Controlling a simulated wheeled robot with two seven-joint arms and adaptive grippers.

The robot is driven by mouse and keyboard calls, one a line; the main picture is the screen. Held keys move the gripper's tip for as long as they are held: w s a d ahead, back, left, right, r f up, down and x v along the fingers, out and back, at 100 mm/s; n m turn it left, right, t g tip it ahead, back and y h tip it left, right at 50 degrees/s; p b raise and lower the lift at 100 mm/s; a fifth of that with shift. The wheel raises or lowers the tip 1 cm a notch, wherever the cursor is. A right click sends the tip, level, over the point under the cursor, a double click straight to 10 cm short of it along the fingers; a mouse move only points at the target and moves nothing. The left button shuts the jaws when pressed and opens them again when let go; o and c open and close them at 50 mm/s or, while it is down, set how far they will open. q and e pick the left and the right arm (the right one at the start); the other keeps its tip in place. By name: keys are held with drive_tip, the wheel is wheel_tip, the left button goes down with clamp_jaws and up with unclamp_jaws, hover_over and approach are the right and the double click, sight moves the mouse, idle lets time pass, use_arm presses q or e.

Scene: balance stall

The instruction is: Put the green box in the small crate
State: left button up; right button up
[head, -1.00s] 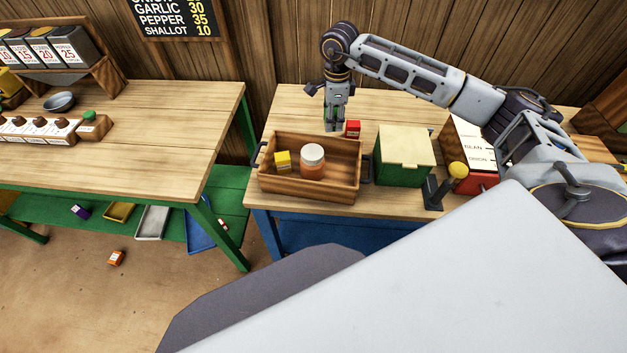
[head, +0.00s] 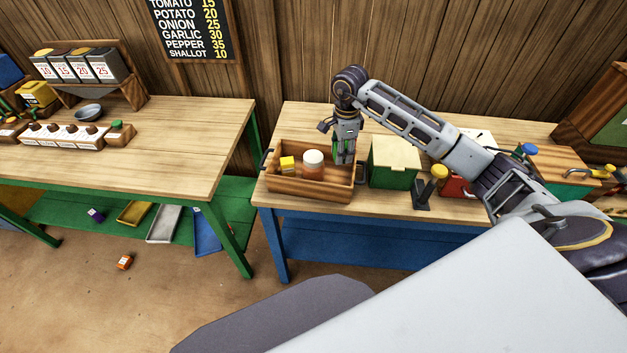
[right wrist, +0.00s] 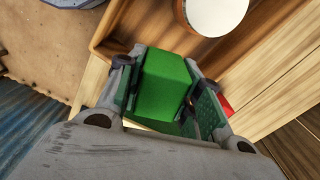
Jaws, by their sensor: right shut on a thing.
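My right gripper (head: 344,158) is at the back right corner of the wooden crate (head: 310,190) in the head view. It points down and is shut on the green box (right wrist: 163,85), which shows between its fingers in the right wrist view. In the head view the fingers mostly hide this box. The crate holds a yellow box (head: 288,164) and a jar with a white lid (head: 313,168). The wrist view shows the crate's wall (right wrist: 110,48) beside the held box. I cannot tell how high the box is above the crate. My left gripper is not in view.
A larger green container with a cream lid (head: 393,178) stands right of the crate. A black stand with a yellow knob (head: 430,188) is further right. A red thing (right wrist: 226,106) lies outside the crate near my fingers. The table behind the crate is mostly clear.

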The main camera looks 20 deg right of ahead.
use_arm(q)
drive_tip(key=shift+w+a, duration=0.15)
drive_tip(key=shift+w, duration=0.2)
use_arm(e)
drive_tip(key=shift+w+f, duration=0.1)
drive_tip(key=shift+f, duration=0.05)
drive_tip(key=shift+f, duration=0.1)
drive_tip(key=shift+f, duration=0.3)
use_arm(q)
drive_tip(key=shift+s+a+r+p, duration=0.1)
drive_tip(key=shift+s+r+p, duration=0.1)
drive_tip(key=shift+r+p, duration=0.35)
use_arm(e)
hover_over(339, 180)
drive_tip(key=shift+a+f, duration=0.1)
drive_tip(key=shift+f, duration=2.55)
drive_tip(key=shift+f+p, duration=0.3)
drive_tip(key=shift+f, duration=1.6)
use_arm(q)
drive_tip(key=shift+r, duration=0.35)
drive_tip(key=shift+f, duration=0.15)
use_arm(e)
drive_tip(key=shift+f, duration=0.15)
